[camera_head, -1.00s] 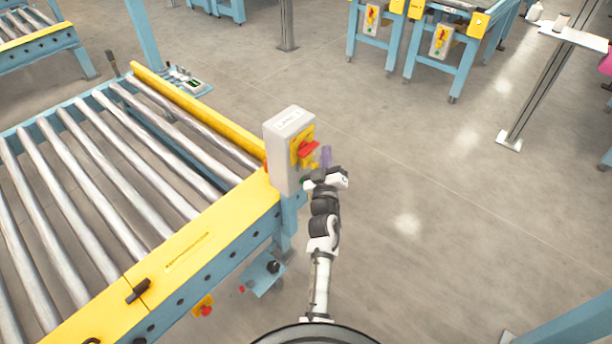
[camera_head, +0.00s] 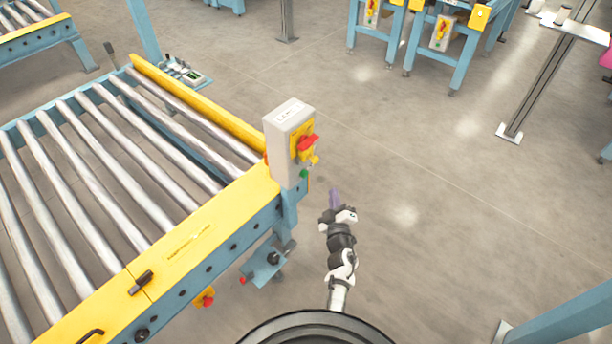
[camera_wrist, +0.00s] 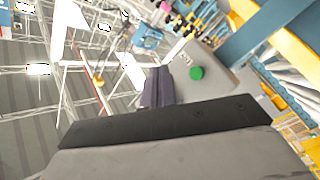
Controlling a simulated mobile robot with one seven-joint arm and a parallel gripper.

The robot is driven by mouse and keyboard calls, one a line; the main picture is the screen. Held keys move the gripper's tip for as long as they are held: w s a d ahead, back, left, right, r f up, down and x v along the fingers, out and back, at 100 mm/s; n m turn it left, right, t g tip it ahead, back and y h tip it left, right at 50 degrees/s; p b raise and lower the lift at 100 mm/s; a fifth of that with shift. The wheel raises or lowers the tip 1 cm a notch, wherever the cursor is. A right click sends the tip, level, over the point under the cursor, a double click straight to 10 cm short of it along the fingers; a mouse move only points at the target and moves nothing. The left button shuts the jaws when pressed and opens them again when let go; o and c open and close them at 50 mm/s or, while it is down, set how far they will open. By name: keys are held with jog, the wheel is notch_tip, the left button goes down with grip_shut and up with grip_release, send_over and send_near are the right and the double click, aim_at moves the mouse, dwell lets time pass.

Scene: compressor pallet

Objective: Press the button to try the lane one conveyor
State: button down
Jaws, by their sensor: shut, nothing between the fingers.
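A grey control box (camera_head: 287,145) stands at the near right corner of the roller conveyor (camera_head: 190,245). It has a white label on top and a red switch on a yellow plate (camera_head: 304,143). A green button (camera_head: 304,173) sits low on its face and shows larger in the wrist view (camera_wrist: 196,73). My gripper (camera_head: 335,197) is shut and empty, to the right of the box and slightly below the green button in the head view. In the wrist view the dark fingers (camera_wrist: 157,87) appear left of the button, with a gap between them in the picture.
Other conveyors with switch boxes (camera_head: 441,33) stand at the back. The floor (camera_head: 430,220) to the right is clear.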

jog(key=w+a+b, duration=0.3)
jog(key=w+a, duration=0.1)
jog(key=a, duration=0.2)
jog(key=shift+w+a, duration=0.25)
jog(key=shift+w, duration=0.1)
jog(key=shift+w+a, duration=0.1)
dwell(1.8)
jog(key=shift+w+a+b, duration=0.15)
jog(key=shift+a+b, duration=0.05)
jog(key=shift+b, duration=0.15)
jog(key=shift+w+a, duration=0.35)
jog(key=shift+a, duration=0.1)
dwell(0.9)
jog(key=shift+s+d, duration=0.1)
jog(key=shift+s+d+p, duration=0.35)
jog(key=shift+s+d, duration=0.15)
jog(key=shift+d, duration=0.15)
jog(key=shift+s+d+p, duration=0.75)
jog(key=shift+d, duration=0.3)
jog(key=shift+s+d+p, duration=0.7)
jog(key=shift+s+d, duration=0.05)
jog(key=shift+d, duration=0.25)
